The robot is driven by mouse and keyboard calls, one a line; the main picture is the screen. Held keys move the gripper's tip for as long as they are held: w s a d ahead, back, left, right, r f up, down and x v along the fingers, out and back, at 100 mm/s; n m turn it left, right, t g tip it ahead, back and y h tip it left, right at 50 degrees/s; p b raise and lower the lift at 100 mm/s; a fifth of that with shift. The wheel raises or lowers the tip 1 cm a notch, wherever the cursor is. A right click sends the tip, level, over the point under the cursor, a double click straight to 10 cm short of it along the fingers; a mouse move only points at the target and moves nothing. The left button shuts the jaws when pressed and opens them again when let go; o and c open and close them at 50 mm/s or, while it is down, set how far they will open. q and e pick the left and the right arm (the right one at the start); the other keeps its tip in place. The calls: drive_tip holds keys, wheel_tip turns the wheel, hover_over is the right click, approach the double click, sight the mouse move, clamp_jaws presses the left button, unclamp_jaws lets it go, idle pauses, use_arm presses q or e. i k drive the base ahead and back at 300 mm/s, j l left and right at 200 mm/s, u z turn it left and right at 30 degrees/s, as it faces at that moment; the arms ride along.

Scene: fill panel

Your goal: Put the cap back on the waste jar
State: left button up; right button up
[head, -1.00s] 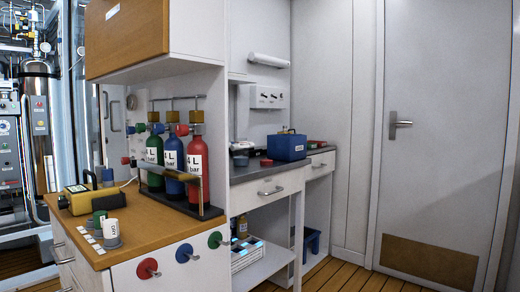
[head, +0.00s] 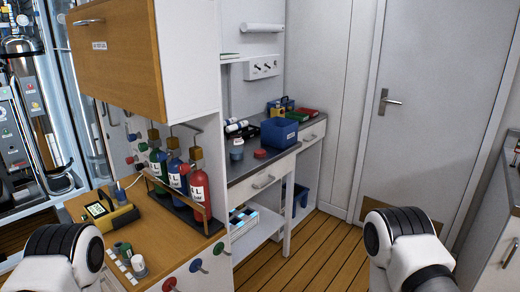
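A small grey-blue jar-like thing (head: 237,153) stands on the dark worktop of the bench. A flat round red thing (head: 260,154) lies to its right, apart from it, and looks like a cap. Both are small here, and I cannot read any label to say which is the waste jar or its cap. A green container (head: 125,251) and a white container (head: 139,266) stand on the wooden counter at the left. My arm links show at the lower left and lower right. Neither gripper is in view.
A blue box (head: 279,132) stands behind the red round thing. Green, blue and red bottles (head: 200,190) stand in a rack on the wooden counter, beside a yellow device (head: 110,215). A hanging cabinet (head: 117,48) overhangs the counter. The wooden floor (head: 312,250) is clear.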

sight(236, 142)
drive_tip(key=u, duration=2.2)
drive_tip(key=l+u, duration=0.25)
drive_tip(key=u, duration=0.25)
drive_tip(key=k+l+u, duration=0.25)
drive_tip(key=l+u, duration=0.2)
drive_tip(key=l, duration=0.15)
drive_tip(key=k+l+u, duration=0.75)
drive_tip(key=l+u, duration=0.15)
drive_tip(key=k+l+u, duration=0.3)
drive_tip(key=k+u, duration=0.6)
drive_tip(key=k, duration=1.5)
drive_tip(key=k+z, duration=0.35)
drive_tip(key=k+l+z, duration=0.15)
drive_tip(key=k+z, duration=0.25)
drive_tip(key=k, duration=0.15)
drive_tip(key=k+l+z, duration=0.35)
drive_tip(key=k+j, duration=0.05)
drive_tip(key=j, duration=0.05)
